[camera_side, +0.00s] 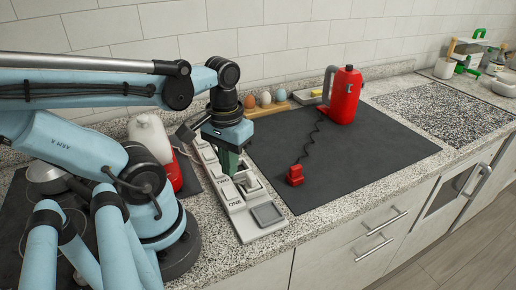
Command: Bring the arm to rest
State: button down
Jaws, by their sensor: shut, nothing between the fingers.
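My gripper (229,158) points down over a long pale tray (237,203) with several square compartments, some lettered "TWO" and "ONE". The green fingers are shut with nothing between them. They overlap the tray's middle compartments in this view, and I cannot tell whether they touch it. My blue arm comes in from the left and hides part of the counter behind it. The near end of the tray holds a grey square pad (267,214).
A red canister (345,96) stands on a dark mat (385,150), with a coiled cord running to a small red piece (295,175). Several eggs (265,98) sit by the wall. A white and red item (150,137) stands behind my arm. The mat's right side is clear.

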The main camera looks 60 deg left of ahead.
jog(key=shift+r, duration=0.25)
jog(key=w+d+r+m+t, duration=0.1)
jog(key=w+d+m+t, duration=0.1)
jog(key=w, duration=0.3)
jog(key=w+d+r+m+t, duration=0.2)
jog(key=w+m+t, duration=0.2)
jog(key=w+t, duration=0.1)
jog(key=shift+w+d+r, duration=0.15)
jog(key=shift+w+d, duration=0.25)
jog(key=shift+w, duration=0.3)
